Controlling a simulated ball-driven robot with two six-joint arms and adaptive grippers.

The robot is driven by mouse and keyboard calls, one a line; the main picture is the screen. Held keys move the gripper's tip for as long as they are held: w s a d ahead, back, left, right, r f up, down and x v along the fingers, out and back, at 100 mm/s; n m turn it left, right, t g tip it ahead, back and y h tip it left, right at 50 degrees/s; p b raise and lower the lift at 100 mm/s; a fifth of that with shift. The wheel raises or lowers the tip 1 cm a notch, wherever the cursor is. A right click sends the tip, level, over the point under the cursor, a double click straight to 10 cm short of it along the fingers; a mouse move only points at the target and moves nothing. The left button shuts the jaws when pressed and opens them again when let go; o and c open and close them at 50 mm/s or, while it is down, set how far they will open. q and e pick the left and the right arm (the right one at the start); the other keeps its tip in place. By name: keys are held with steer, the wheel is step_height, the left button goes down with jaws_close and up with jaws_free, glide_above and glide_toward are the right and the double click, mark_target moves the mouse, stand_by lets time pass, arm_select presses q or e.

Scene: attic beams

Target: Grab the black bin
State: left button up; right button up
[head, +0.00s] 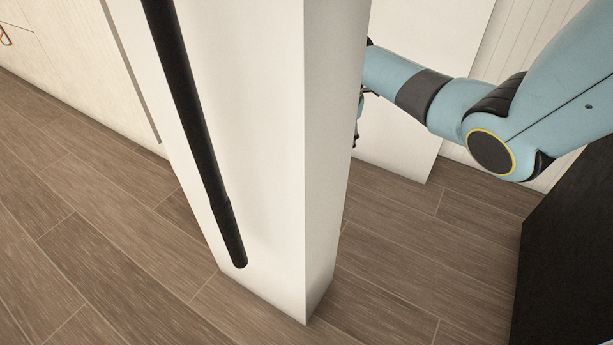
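No object shows clearly as a black bin. A large black flat-sided thing (567,262) stands at the lower right and is cut off by the picture's edge; I cannot tell whether it is the bin. My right arm comes in from the upper right. Its gripper (359,116) is mostly hidden behind a white upright, with only small dark parts showing at the edge. I cannot tell whether it is open or touching anything. My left gripper is not in view.
The white upright (330,150) fills the middle, close in front. A long black rod (196,125) runs along its left face. A white panel (408,120) stands behind my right arm. Pale cabinet fronts (75,70) are at upper left. Wooden floor (90,235) is clear at lower left.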

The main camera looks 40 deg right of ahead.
steer(key=shift+f, duration=0.3)
stand_by(0.6)
jaws_close()
stand_by(0.4)
steer(key=shift+w+r, duration=0.1)
steer(key=shift+w, duration=0.1)
